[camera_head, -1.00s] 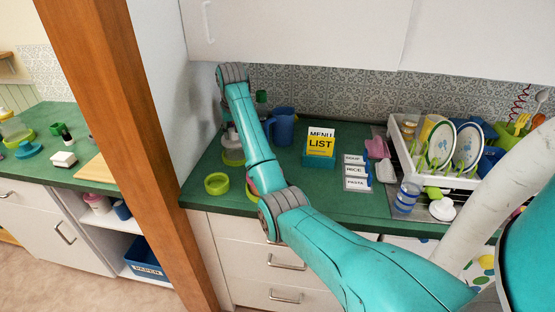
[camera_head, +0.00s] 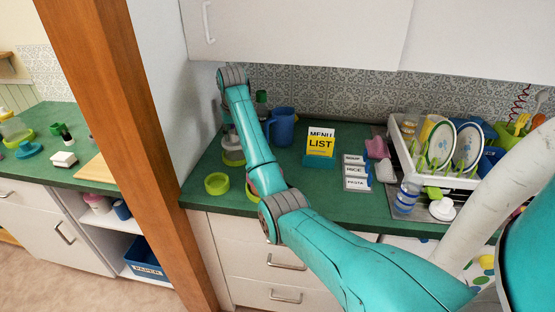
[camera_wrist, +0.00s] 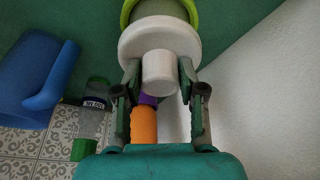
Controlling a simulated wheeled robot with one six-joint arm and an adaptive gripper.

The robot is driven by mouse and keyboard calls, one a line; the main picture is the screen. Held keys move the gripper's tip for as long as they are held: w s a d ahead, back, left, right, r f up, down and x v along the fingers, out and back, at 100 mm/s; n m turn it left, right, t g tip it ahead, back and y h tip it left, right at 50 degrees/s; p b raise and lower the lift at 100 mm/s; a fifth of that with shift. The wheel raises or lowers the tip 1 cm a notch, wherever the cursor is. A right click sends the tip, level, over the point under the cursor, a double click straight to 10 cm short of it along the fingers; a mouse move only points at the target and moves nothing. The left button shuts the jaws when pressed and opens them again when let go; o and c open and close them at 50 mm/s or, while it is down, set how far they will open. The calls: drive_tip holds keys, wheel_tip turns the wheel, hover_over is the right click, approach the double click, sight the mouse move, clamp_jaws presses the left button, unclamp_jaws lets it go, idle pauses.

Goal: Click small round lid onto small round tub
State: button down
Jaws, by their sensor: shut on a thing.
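In the wrist view my gripper (camera_wrist: 159,78) is shut on the knob of a white round lid (camera_wrist: 135,40). The lid's disc lies just beyond the fingertips. Directly behind it is a greyish round tub (camera_wrist: 160,8) with a lime-green ring around it, partly covered by the lid. The lid lines up roughly with the tub; I cannot tell whether they touch.
A blue jug (camera_head: 282,127) stands right of my arm; a green-capped bottle (camera_wrist: 92,115) and an orange item (camera_wrist: 144,124) are close by. A lime-green round container (camera_head: 217,183) sits at the front. The white wall (camera_wrist: 270,100) is close on the right in the wrist view.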

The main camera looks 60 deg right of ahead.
drive_tip(key=shift+f, duration=0.55)
idle(0.4)
drive_tip(key=c, duration=0.6)
unclamp_jaws()
drive_tip(key=shift+c, duration=1.4)
drive_tip(key=shift+r, duration=0.1)
drive_tip(key=shift+r, duration=3.45)
